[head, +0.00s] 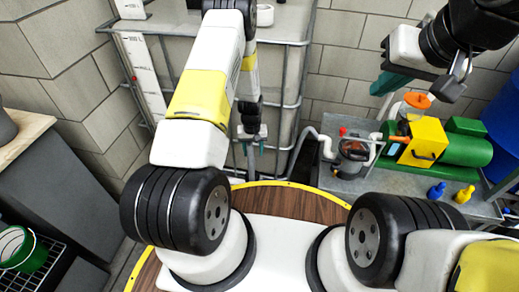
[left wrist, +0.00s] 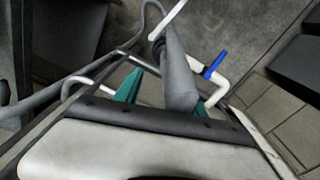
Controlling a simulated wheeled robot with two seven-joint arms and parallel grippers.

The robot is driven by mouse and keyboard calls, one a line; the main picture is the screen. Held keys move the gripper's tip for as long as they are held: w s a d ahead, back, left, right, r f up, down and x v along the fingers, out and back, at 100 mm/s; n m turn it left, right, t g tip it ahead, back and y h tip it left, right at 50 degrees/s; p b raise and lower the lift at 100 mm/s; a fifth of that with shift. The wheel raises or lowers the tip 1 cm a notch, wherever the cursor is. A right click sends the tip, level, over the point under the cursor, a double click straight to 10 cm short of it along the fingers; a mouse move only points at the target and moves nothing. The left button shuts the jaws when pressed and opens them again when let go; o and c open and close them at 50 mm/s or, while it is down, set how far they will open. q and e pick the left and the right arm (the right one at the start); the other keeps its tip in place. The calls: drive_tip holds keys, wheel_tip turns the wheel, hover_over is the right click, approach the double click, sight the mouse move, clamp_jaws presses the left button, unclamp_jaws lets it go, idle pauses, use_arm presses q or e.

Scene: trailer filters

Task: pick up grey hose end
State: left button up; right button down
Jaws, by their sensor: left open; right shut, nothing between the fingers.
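A grey tapered hose end (left wrist: 178,78) shows in the left wrist view, between the teal fingers of my left gripper (left wrist: 160,98). The fingers are open, with the near part of the hose end reaching down behind the gripper's dark edge. I cannot tell whether a finger touches it. In the head view my left gripper (head: 252,148) hangs low in front of the caged tank; the hose end cannot be made out clearly there. My right gripper (head: 388,82) is shut and empty at the upper right, above the pump bench.
A white pipe with a blue handle (left wrist: 213,66) is just right of the hose end. A caged tank (head: 290,70) stands behind the left arm. A grey bench (head: 350,185) at right carries a green and yellow pump (head: 422,142) and small blue and yellow pieces.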

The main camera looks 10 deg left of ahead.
use_arm(q)
hover_over(252, 170)
drive_tip(key=w, duration=0.1)
drive_tip(key=f, duration=0.4)
drive_tip(key=shift+d+f, duration=0.25)
drive_tip(key=shift+f, duration=0.15)
drive_tip(key=f, duration=0.7)
drive_tip(key=shift+a+f, duration=0.35)
drive_tip(key=shift+a, duration=0.05)
drive_tip(key=shift+c, duration=0.2)
clamp_jaws()
